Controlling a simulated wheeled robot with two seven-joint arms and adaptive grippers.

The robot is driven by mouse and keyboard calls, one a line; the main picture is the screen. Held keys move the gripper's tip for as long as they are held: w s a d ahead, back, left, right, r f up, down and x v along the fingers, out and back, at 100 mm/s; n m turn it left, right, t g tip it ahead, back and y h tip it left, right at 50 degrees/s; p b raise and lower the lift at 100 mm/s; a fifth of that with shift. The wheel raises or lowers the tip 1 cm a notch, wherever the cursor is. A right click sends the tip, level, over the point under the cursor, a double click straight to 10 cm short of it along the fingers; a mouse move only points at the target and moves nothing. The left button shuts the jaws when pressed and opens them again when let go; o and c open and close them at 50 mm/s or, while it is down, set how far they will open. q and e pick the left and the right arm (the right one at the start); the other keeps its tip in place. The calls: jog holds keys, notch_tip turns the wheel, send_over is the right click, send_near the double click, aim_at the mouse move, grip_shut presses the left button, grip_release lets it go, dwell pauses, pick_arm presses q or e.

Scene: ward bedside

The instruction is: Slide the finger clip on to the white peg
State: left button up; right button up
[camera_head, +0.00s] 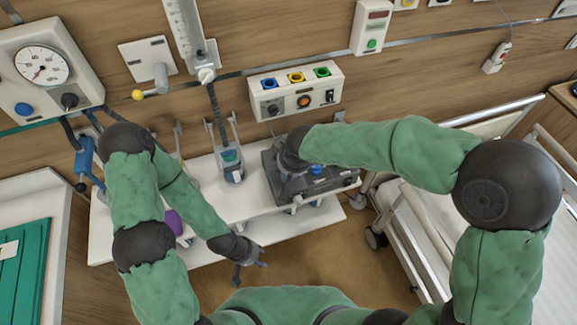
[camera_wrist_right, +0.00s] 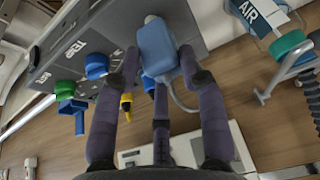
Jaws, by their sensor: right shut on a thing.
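The finger clip (camera_wrist_right: 158,48) is a light blue block with a grey cable, seen in the right wrist view. My right gripper (camera_wrist_right: 156,62) is shut on it, with its dark fingers around the clip. A small white tip, perhaps the white peg (camera_wrist_right: 151,18), shows at the clip's far end beside the grey unit. I cannot tell how far the clip is on it. In the head view my right gripper (camera_head: 288,178) is over the dark grey unit (camera_head: 335,185), and the clip cannot be made out there. My left gripper (camera_head: 248,268) is open and empty in front of the shelf.
A white shelf (camera_head: 120,225) holds the unit and a stand (camera_head: 231,165). A bed (camera_head: 430,230) is on the right. Open floor lies before the shelf.

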jog(key=shift+f+b, duration=0.7)
jog(key=shift+b, duration=0.05)
jog(key=shift+f+b, duration=0.1)
jog(key=shift+b, duration=0.3)
dwell(1.2)
jog(key=o, duration=1.2)
jog(key=v, duration=1.2)
